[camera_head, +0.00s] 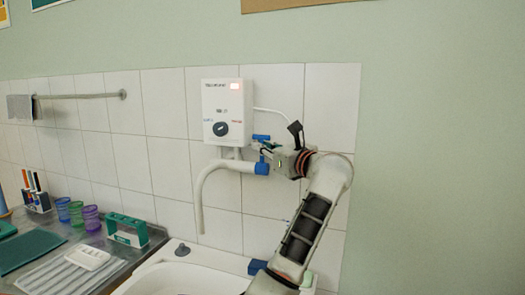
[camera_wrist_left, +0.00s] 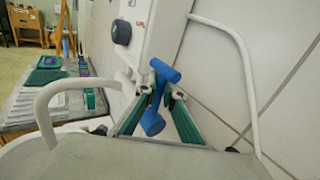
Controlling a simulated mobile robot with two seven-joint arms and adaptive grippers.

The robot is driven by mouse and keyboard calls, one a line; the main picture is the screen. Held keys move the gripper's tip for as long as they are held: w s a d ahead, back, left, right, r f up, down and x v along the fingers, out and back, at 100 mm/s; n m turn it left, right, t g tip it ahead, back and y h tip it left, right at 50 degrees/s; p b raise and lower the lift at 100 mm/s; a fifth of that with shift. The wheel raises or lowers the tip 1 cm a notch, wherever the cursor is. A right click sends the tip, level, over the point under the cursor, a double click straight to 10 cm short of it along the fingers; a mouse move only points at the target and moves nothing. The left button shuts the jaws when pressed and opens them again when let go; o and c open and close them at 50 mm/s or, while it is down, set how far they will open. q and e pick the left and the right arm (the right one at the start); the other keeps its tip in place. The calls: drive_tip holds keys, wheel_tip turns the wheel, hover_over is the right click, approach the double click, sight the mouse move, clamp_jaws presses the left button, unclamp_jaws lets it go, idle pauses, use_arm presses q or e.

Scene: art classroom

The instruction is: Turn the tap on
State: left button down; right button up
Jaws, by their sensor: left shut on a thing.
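The tap has a blue handle (camera_head: 261,137) and a blue valve body (camera_head: 262,167) under a white water heater (camera_head: 222,90) on the tiled wall. Its curved white spout (camera_head: 199,190) points down toward the basin; no stream shows below its end. My left gripper (camera_head: 272,152) is at the right side of the tap. In the left wrist view, the green-padded fingers of the left gripper (camera_wrist_left: 160,101) are on either side of the blue handle (camera_wrist_left: 165,71), shut on it. The blue valve body (camera_wrist_left: 152,123) shows below, between the fingers. My right gripper is not in view.
A white basin (camera_head: 175,280) is below. A metal counter (camera_head: 75,240) at left holds cups (camera_head: 77,213), a green rack (camera_head: 127,230) and a marker holder (camera_head: 37,200). A towel rail (camera_head: 85,96) is on the wall. The wall at right is clear.

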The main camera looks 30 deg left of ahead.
use_arm(q)
drive_tip(key=s+f+n+y+b, duration=0.1)
drive_tip(key=b, duration=0.2)
drive_tip(key=shift+d+n+t, duration=0.15)
drive_tip(key=shift+n+t, duration=0.15)
drive_tip(key=shift+n, duration=0.1)
drive_tip(key=shift+s+y+b, duration=0.2)
drive_tip(key=shift+y+b, duration=0.1)
drive_tip(key=shift+b, duration=0.1)
drive_tip(key=shift+s+d+r+n+b, duration=0.1)
drive_tip(key=shift+s+r+n+b, duration=0.15)
drive_tip(key=shift+n, duration=0.25)
drive_tip(key=shift+r, duration=0.15)
drive_tip(key=c, duration=2.2)
unclamp_jaws()
drive_tip(key=shift+o, duration=0.2)
drive_tip(key=v, duration=0.7)
drive_tip(key=shift+d, duration=0.25)
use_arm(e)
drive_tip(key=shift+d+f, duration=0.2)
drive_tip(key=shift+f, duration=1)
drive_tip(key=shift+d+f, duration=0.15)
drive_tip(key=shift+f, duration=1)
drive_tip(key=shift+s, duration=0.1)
